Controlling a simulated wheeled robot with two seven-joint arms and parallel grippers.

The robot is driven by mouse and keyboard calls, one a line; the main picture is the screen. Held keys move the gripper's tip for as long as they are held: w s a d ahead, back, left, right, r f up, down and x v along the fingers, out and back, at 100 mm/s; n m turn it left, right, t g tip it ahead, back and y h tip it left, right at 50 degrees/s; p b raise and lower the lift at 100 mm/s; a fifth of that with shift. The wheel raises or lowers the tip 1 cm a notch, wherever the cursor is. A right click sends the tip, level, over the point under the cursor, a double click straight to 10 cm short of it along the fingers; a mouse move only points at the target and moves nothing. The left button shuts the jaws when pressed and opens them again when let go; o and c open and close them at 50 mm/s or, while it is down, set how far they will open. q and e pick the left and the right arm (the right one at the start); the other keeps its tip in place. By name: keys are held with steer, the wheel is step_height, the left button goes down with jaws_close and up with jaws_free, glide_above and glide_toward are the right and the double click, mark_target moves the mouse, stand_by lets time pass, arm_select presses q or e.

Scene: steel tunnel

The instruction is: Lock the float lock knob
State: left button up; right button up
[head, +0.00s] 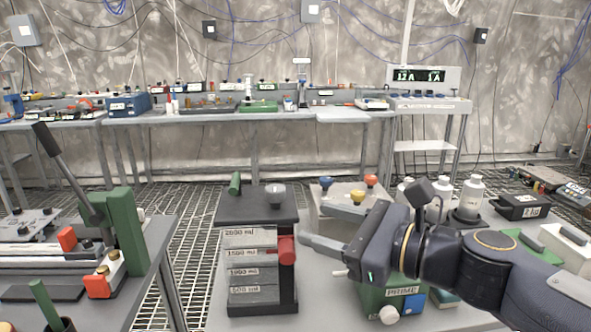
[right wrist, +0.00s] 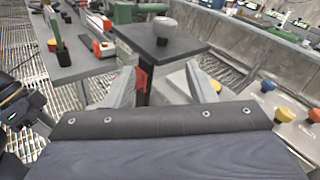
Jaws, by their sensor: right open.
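The red knob (head: 287,250), which I take to be the float lock knob, sits on the right side of a dark stand (head: 262,296) with a volume scale, near the 1500 ml label. It also shows in the right wrist view (right wrist: 141,78), between the fingers and nearer the left one. My right gripper (head: 314,218) is open and empty, just right of the stand. One fingertip is close to the red knob; I cannot tell whether they touch. The stand's dark top plate (head: 246,205) carries a round grey knob (head: 275,195).
A box with blue, yellow and red knobs (head: 370,181) stands behind my right gripper. A green box marked PRIME (head: 388,302) is below it. White bottles (head: 471,196) stand to the right. A separate bench with a green lever press (head: 125,230) is at the left.

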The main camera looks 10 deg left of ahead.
mark_target(284, 192)
steer(key=r, duration=0.1)
steer(key=w+a+r+m, duration=0.1)
steer(key=a+r+m+y, duration=0.1)
steer(key=shift+w+p, duration=0.25)
steer(key=shift+p, duration=0.15)
steer(key=x, duration=0.7)
steer(key=shift+a+r, duration=0.1)
steer(key=shift+a, duration=0.05)
steer(key=c, duration=0.9)
